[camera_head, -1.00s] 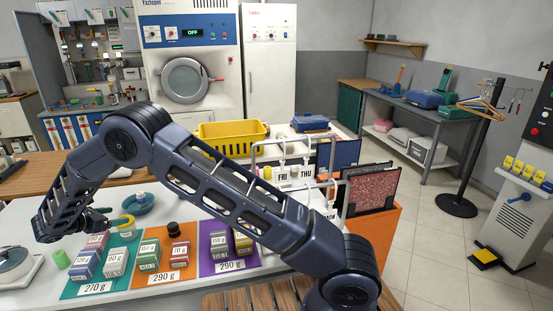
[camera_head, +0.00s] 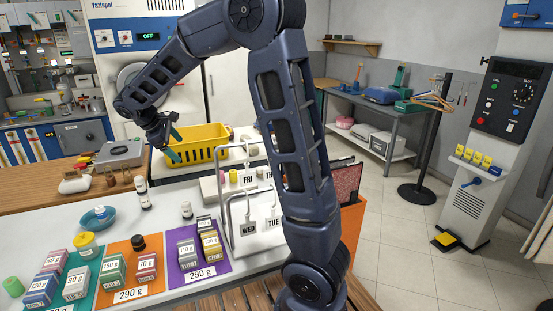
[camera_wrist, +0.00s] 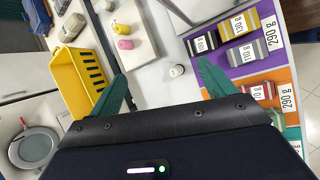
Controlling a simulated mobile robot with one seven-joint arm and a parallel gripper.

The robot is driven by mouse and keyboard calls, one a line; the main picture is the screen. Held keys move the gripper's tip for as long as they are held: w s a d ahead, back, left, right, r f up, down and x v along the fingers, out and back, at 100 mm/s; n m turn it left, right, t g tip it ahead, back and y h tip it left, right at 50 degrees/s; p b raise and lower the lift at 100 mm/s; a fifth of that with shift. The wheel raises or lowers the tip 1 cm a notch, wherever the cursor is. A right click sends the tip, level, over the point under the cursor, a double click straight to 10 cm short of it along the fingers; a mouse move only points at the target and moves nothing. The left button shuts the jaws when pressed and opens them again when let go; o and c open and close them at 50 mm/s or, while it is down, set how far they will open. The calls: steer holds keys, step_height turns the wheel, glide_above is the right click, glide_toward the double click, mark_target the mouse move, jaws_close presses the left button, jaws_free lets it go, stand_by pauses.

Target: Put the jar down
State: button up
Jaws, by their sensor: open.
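A jar with a yellow lid (camera_head: 87,245) stands upright on the teal mat (camera_head: 107,273) at the left of the white counter. A black-lidded jar (camera_head: 138,243) stands at the top of the orange mat (camera_head: 152,288). A small white-capped bottle (camera_head: 186,210) stands on bare counter above the purple mat; in the wrist view it seems to be the round white cap (camera_wrist: 177,70). My gripper (camera_head: 173,146) is raised near the yellow basket, well away from the yellow-lidded jar. In the wrist view its green fingers (camera_wrist: 165,90) are spread, with nothing held between them.
The yellow basket (camera_head: 196,144) is beside my gripper. Several weight-marked boxes (camera_head: 112,270) stand on the mats. A wire rack with day tags (camera_head: 248,230) stands at the counter's right.

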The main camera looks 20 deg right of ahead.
steer(key=s+d+r+m+y, duration=0.2)
steer(key=s+d+r+m, duration=0.15)
steer(key=s+d, duration=0.4)
steer(key=s+d+r+m+y, duration=0.15)
steer(key=s+d+m, duration=0.25)
steer(key=d, duration=0.7)
steer(key=s+d+f+m+y, duration=0.1)
steer(key=s+d+m, duration=0.2)
steer(key=s, duration=0.5)
steer(key=s+d+f+m+t+y, duration=0.1)
steer(key=s+d+m, duration=0.3)
steer(key=s, duration=0.4)
steer(key=shift+d+t, duration=0.3)
steer(key=shift+d, duration=0.15)
steer(key=shift+f+m, duration=0.1)
steer(key=shift+m, duration=0.15)
